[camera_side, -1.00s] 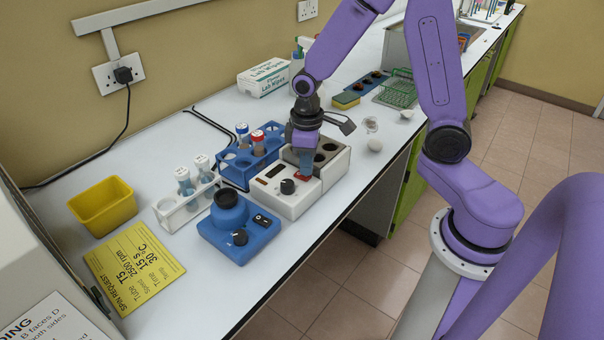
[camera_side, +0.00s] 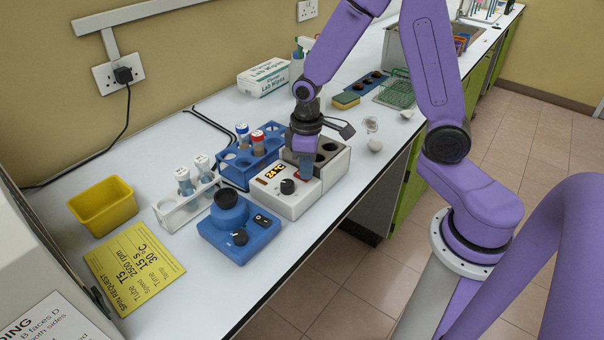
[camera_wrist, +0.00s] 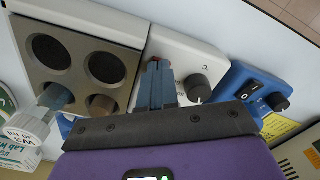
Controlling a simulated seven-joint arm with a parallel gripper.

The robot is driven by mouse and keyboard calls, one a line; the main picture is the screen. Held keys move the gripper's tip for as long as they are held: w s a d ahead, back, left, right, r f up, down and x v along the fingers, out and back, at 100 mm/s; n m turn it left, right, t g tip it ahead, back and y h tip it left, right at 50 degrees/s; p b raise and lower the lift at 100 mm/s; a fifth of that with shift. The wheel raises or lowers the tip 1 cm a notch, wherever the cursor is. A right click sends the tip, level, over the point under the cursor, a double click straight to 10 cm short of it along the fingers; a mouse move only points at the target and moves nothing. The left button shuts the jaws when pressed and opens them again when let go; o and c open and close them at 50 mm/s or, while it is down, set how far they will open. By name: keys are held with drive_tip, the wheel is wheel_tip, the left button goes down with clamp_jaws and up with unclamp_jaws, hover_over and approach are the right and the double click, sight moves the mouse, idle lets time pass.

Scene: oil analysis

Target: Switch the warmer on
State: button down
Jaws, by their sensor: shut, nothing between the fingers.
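The warmer (camera_side: 290,203) is a white block with a dark knob (camera_side: 287,186), a display (camera_side: 271,173) and a grey well block (camera_side: 325,148) at its back. Its display is lit and reads 24 °C in orange. My gripper (camera_side: 306,176) is shut and empty, pointing down at the warmer's front panel. In the wrist view, my shut fingertips (camera_wrist: 157,68) are at a small red switch (camera_wrist: 156,59), beside the dark knob (camera_wrist: 198,88). The fingers cover most of the switch. I cannot tell whether they touch it.
A blue mixer (camera_side: 238,232) stands in front of the warmer. A white rack (camera_side: 187,203) and a blue rack (camera_side: 251,160) with tubes stand left of it. A yellow bin (camera_side: 104,205) and a yellow request card (camera_side: 134,266) lie farther left.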

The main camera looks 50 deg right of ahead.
drive_tip(key=shift+r, duration=3.5)
drive_tip(key=s+a+r+n, duration=0.1)
drive_tip(key=s+a+n, duration=0.1)
drive_tip(key=s, duration=0.8)
drive_tip(key=s+a+r+n, duration=0.1)
drive_tip(key=s+n, duration=0.3)
drive_tip(key=s, duration=0.7)
drive_tip(key=shift+s+a+r+n, duration=0.2)
drive_tip(key=shift+a+r+n, duration=0.15)
drive_tip(key=shift+r, duration=0.4)
